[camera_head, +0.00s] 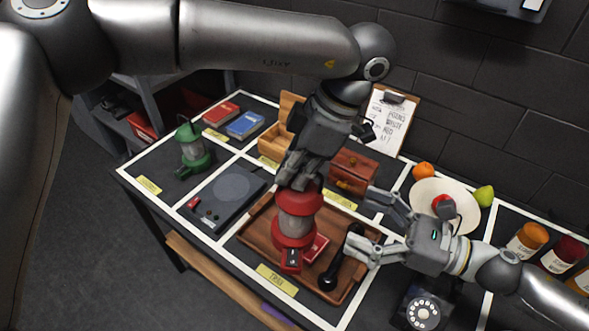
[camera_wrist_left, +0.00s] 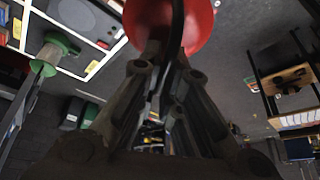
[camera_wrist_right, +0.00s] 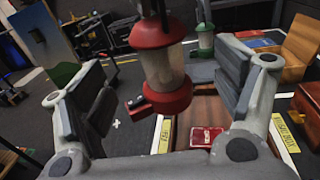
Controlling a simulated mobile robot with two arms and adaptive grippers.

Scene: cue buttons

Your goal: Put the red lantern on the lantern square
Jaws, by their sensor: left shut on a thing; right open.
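The red lantern (camera_head: 296,226) hangs upright from my left gripper (camera_head: 301,172), which is shut on its top. The lantern is above the brown wooden tray (camera_head: 258,237); it also shows in the right wrist view (camera_wrist_right: 163,68). In the left wrist view only its red top (camera_wrist_left: 190,22) shows, beyond the fingers. My right gripper (camera_head: 364,224) is open and empty at the tray's right side, its fingers towards the lantern but apart from it. A green lantern (camera_head: 192,150) stands in the left square, whose yellow label (camera_head: 148,185) is too small to read.
The tray holds a red box (camera_head: 317,247) and a black handset (camera_head: 335,268). A dark panel device (camera_head: 228,198) lies left of the tray. Behind are books (camera_head: 245,125), a wooden box (camera_head: 276,141) and a red-brown drawer box (camera_head: 352,168). A plate (camera_head: 428,205) and jars stand right.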

